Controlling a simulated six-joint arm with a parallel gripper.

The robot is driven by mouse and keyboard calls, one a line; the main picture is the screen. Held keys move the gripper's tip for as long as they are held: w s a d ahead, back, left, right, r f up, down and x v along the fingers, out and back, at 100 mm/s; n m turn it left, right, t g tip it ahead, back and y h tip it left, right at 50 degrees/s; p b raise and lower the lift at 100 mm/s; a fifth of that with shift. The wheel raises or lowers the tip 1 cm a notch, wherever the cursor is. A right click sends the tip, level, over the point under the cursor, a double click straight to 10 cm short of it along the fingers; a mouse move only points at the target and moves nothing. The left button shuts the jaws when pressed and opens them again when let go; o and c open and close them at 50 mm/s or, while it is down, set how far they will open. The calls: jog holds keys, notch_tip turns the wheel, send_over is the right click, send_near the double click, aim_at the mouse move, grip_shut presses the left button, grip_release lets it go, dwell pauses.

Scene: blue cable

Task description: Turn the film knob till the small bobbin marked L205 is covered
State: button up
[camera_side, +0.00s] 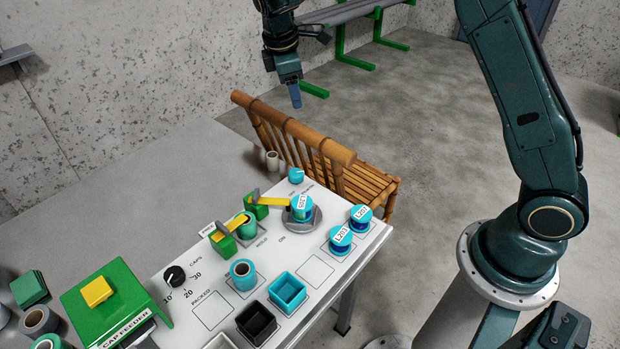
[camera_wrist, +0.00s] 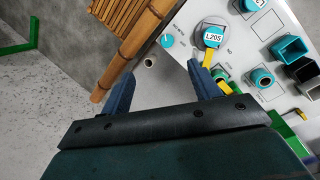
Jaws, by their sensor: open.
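The small bobbin marked L205 (camera_side: 301,207) is cyan with a white label and stands on a round grey plate (camera_side: 316,222) on the white panel. It also shows in the wrist view (camera_wrist: 212,38). A cyan knob (camera_side: 296,176) sits behind it near the panel's far edge, and in the wrist view (camera_wrist: 167,40) it is left of the bobbin. The lettering beside it is too small to read surely. My gripper (camera_side: 296,103) is above and behind the panel, clear of both. In the wrist view its blue fingers (camera_wrist: 162,82) are wide apart and empty.
Bobbins L203 (camera_side: 340,240) and L207 (camera_side: 360,217) stand right of L205. A yellow arm (camera_side: 272,202) reaches to it from a green block. A black knob (camera_side: 175,276) marked 10 to 30 is at left. A bamboo bench (camera_side: 330,160) stands behind the panel.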

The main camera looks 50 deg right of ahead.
aim_at(296, 172)
jog(key=w+a+f+n, duration=0.1)
jog(key=f+n, duration=0.3)
jog(key=f, duration=0.4)
jog(key=w+a+f+n+h, duration=0.1)
jog(key=f+n, duration=0.3)
jog(key=f, duration=0.4)
jog(key=shift+w+f, duration=0.4)
jog(key=shift+w, duration=0.45)
jog(key=x, duration=1.3)
jog(key=shift+s+d+f, duration=0.25)
jog(key=shift+d+f, duration=0.05)
jog(key=c, duration=1)
